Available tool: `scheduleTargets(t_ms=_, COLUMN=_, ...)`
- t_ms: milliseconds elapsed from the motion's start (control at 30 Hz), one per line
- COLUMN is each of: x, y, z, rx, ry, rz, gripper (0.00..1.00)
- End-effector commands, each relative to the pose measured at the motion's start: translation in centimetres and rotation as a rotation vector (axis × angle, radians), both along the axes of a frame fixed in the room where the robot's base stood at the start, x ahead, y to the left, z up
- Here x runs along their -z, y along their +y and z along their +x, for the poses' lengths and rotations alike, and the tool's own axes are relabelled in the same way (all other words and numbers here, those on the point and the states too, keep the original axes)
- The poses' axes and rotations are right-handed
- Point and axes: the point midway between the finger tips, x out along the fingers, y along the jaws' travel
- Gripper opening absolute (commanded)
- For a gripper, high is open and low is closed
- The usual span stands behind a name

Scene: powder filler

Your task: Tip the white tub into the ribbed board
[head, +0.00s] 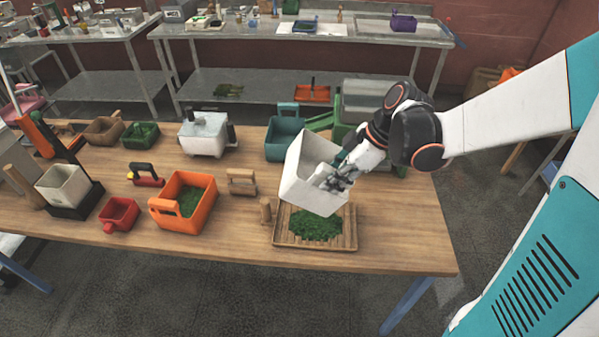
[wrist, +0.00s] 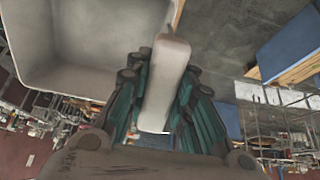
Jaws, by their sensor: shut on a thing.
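In the wrist view my gripper (wrist: 160,100) grips the tub's pale handle, and the part of the tub's inside (wrist: 75,45) that shows looks empty. The ribbed board (head: 283,238) is a wooden tray on the table's front right. A heap of green granules (head: 316,224) lies on it, below the tub.
An orange bin (head: 201,218) with green granules, a red scoop (head: 118,214) and a wooden block (head: 242,182) stand left on the wooden table (head: 380,240). A teal tub (head: 281,145) is close behind the white tub. The table's front right corner is clear.

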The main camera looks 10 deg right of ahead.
Motion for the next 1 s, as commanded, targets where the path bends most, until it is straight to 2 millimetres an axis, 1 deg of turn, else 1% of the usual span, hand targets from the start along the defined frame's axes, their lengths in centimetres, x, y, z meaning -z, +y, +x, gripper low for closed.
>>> scheduleTargets(t_ms=33, x=-0.8, y=0.3, z=0.0, rx=-0.006, ry=0.014, rz=-0.047, gripper=0.0)
scheduleTargets(t_ms=300, x=-1.4, y=0.3, z=0.1, rx=-0.007, ry=0.11, rz=-0.326, gripper=0.0)
scheduleTargets(t_ms=500, x=-1.7, y=0.1, z=0.1, rx=-0.003, ry=0.159, rz=-0.471, gripper=0.0)
scheduleTargets(t_ms=1000, x=-1.8, y=0.0, z=0.0, rx=0.001, ry=0.166, rz=-0.487, gripper=0.0)
